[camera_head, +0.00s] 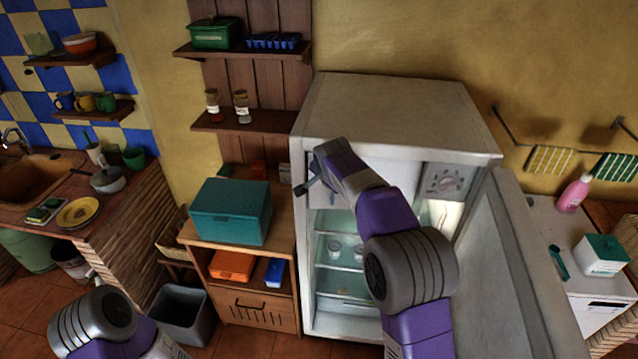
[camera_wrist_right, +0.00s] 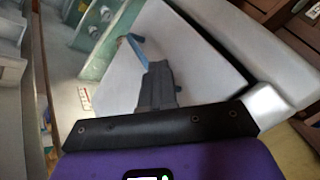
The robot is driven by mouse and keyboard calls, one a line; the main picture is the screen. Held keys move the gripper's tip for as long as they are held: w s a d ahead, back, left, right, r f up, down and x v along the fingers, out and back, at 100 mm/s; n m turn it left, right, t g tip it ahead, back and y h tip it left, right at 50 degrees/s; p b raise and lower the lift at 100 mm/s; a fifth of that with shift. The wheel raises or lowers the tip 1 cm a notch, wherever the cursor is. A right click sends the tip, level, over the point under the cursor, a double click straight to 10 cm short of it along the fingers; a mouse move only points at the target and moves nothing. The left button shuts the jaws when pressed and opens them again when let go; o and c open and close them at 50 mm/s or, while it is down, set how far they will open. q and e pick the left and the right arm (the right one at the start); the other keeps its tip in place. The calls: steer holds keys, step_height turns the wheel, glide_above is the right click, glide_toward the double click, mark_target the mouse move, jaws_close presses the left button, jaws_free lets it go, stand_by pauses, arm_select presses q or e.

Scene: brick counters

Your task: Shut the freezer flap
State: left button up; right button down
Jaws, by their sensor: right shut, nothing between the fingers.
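The fridge (camera_head: 395,100) stands with its door (camera_head: 505,260) open to the right. Its freezer compartment is at the top, beside a grey dial panel (camera_head: 447,183); my right arm covers much of it. A pale panel (camera_head: 405,172) shows behind the arm, but I cannot tell whether it is the flap. My right gripper (camera_head: 304,187) is shut and empty at the fridge's left front edge. In the right wrist view the gripper (camera_wrist_right: 135,45) lies over a white panel (camera_wrist_right: 195,65), possibly the flap; contact is unclear. My left gripper (camera_head: 90,276) is small at lower left, its jaws unclear.
Small jars (camera_head: 335,250) stand on the fridge shelves below. A wooden cabinet with a teal box (camera_head: 232,211) stands close left of the fridge. A wall shelf (camera_head: 245,122) with two jars is above it. A white counter (camera_head: 570,245) is right of the door.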

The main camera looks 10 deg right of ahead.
steer(key=shift+w, duration=0.45)
